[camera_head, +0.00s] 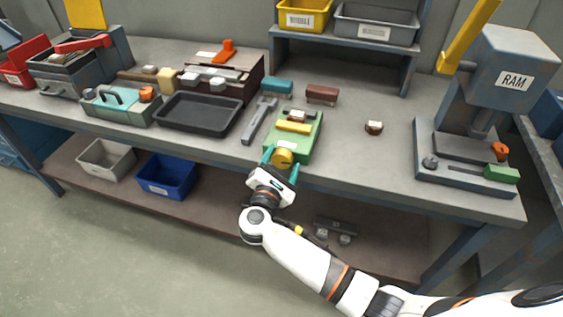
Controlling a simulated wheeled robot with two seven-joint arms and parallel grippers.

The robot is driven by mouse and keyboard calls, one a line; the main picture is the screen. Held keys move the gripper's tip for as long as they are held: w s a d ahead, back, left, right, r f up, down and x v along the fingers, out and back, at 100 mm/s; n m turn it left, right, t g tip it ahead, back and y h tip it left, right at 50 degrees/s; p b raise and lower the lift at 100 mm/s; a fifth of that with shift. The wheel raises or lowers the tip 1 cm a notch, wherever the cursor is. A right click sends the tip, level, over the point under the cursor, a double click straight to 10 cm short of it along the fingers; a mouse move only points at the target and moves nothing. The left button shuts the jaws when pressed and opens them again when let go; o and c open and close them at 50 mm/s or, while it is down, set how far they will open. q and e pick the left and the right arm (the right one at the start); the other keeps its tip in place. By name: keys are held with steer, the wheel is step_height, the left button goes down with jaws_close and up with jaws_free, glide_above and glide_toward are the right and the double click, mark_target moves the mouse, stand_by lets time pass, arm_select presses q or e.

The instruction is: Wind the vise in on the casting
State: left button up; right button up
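A green vise (307,143) sits at the front edge of the bench, near the middle. A yellow bar (294,127) lies across it, and a round yellow knob (284,157) is at its front end. A small brown block with a pale top (297,116), likely the casting, sits behind the yellow bar; whether they touch cannot be told. My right gripper (281,162) is at the knob, with one teal finger on each side. A small gap shows at the left finger, so it looks open around the knob. My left gripper is not in view.
A grey bar tool (259,121) lies left of the vise, beside a black tray (199,122). A small brown part (374,127) lies to the right on clear bench. A RAM press (505,85) stands far right. Teal (277,86) and maroon (321,94) blocks lie behind.

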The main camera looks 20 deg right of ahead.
steer(key=v, duration=1.2)
steer(key=shift+b, duration=0.3)
steer(key=shift+f, duration=0.1)
steer(key=s+d+f+m+g+y+p, duration=0.1)
steer(key=s+d+f+g+y, duration=0.15)
steer(key=f, duration=0.85)
steer(key=s+d+f+g+y+p, duration=0.1)
steer(key=f+g+y, duration=0.15)
steer(key=f, duration=0.85)
steer(key=s+d+f+m+g+y, duration=0.25)
steer(key=s+f+m+g, duration=0.25)
steer(key=s+f, duration=0.85)
steer(key=s+d+f+m+g, duration=0.1)
steer(key=s+d+f+m, duration=0.1)
steer(key=s, duration=0.6)
steer(key=s+d+f+m+g+y+p, duration=0.1)
steer(key=s+d+f+m, duration=0.2)
steer(key=s+f+m, duration=0.2)
steer(key=s+d+f+m+g+y+p, duration=0.1)
steer(key=s+f+m, duration=0.3)
steer(key=s, duration=0.6)
steer(key=shift+s+d+m+g, duration=0.3)
steer(key=shift+d+m+g, duration=0.2)
steer(key=shift+d+m, duration=0.55)
